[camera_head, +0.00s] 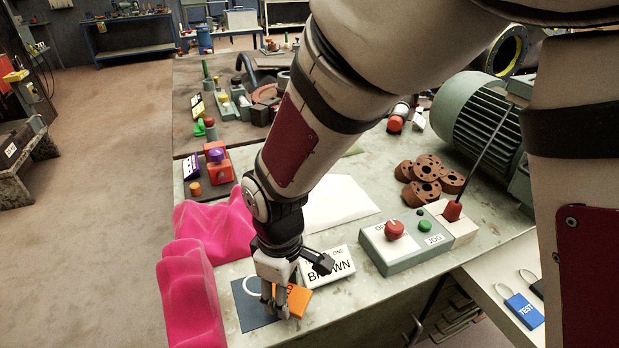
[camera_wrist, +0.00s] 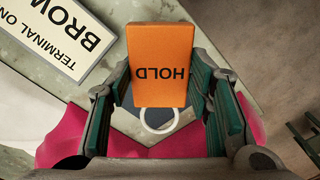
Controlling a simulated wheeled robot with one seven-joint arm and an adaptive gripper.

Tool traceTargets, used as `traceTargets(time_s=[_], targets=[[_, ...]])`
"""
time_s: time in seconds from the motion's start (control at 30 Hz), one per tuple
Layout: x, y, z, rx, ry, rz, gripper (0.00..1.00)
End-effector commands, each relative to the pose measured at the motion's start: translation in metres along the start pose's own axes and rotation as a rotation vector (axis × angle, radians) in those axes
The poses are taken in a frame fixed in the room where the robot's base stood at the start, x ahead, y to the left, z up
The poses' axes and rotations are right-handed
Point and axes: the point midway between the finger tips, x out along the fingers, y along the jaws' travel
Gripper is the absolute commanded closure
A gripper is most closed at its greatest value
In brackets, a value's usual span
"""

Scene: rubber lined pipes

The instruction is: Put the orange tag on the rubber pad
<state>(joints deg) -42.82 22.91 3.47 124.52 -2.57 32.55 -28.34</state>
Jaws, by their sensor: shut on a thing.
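The orange tag (camera_wrist: 160,55) reads HOLD and has a white ring at one end. It is between the fingers of my gripper (camera_wrist: 163,100), which is shut on it. In the head view the orange tag (camera_head: 299,301) shows beside my gripper (camera_head: 279,303), at the right side of the dark blue-grey rubber pad (camera_head: 251,316). The pad lies flat near the front edge of the bench. My gripper hides part of the pad and the tag. I cannot tell whether the tag touches the pad.
A white BROWN sign (camera_head: 330,268) lies just behind the tag. Bright pink shapes (camera_head: 190,290) stand left of the pad. A grey control box (camera_head: 408,245) with red and green knobs is to the right. The bench front edge is close.

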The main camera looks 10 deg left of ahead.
Motion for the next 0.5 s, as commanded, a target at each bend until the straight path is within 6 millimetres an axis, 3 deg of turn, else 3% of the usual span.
traceTargets(time_s=[0.1, 0.2, 0.37, 0.5], targets=[[0.002, 0.005, -0.021, -0.002, -0.001, 0.0, 0.77], [0.003, 0.008, -0.03, -0.001, -0.001, 0.0, 0.77], [0.009, 0.008, -0.033, 0.0, -0.003, -0.001, 0.78], [0.027, 0.007, -0.033, 0.0, -0.004, -0.002, 0.78]])
